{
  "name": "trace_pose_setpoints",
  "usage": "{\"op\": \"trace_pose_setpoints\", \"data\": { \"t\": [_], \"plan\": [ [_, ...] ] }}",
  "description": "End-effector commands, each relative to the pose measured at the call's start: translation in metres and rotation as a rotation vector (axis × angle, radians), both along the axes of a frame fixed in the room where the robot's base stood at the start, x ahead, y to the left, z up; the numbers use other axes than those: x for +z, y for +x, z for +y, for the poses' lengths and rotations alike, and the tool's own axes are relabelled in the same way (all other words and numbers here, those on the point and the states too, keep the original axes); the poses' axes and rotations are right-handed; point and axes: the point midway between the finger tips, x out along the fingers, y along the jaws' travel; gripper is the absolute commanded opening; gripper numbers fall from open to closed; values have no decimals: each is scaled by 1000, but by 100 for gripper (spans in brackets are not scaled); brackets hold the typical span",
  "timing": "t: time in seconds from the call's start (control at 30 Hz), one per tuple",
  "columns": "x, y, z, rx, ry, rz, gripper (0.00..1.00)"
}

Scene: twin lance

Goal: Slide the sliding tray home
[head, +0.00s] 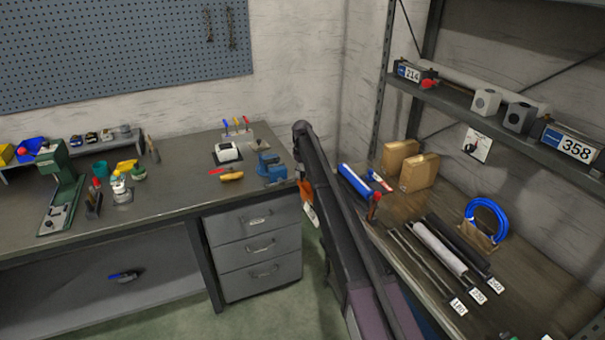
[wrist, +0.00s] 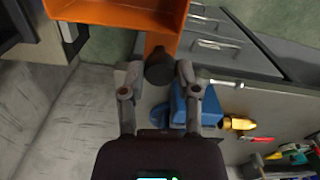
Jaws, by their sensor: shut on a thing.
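The orange sliding tray (wrist: 118,12) shows at the top of the wrist view, an open box with a flat orange tab and a dark round knob (wrist: 159,68) on the tab. My gripper (wrist: 159,76) has its two fingers on either side of the knob and is shut on it. In the head view a small orange part of the tray (head: 307,192) shows beside my arm, next to the end of the workbench. My arm hides the rest of it there, and my gripper cannot be made out in that view. What the tray runs in is not clear.
A blue vise (head: 270,168) stands on the workbench corner close to my arm; it also shows right of my fingers (wrist: 200,105). A grey drawer cabinet (head: 255,240) is under that bench. On the right, a rack shelf (head: 410,222) holds rods, a blue roll and boxes.

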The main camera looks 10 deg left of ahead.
Motion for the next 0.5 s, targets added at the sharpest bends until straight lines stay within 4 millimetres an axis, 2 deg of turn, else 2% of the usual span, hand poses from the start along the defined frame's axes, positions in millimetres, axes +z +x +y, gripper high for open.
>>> {"op": "trace_pose_setpoints", "data": {
  "t": [0.03, 0.3, 0.33, 0.43, 0.5],
  "plan": [
    [0, 2, 5, 3, 8, -5, 0],
    [1, 4, 9, 6, 8, -11, 0],
    [1, 4, 10, 6, 8, -11, 44],
    [1, 4, 10, 7, 6, -11, 74],
    [1, 4, 10, 7, 5, -9, 76]
  ]
}}
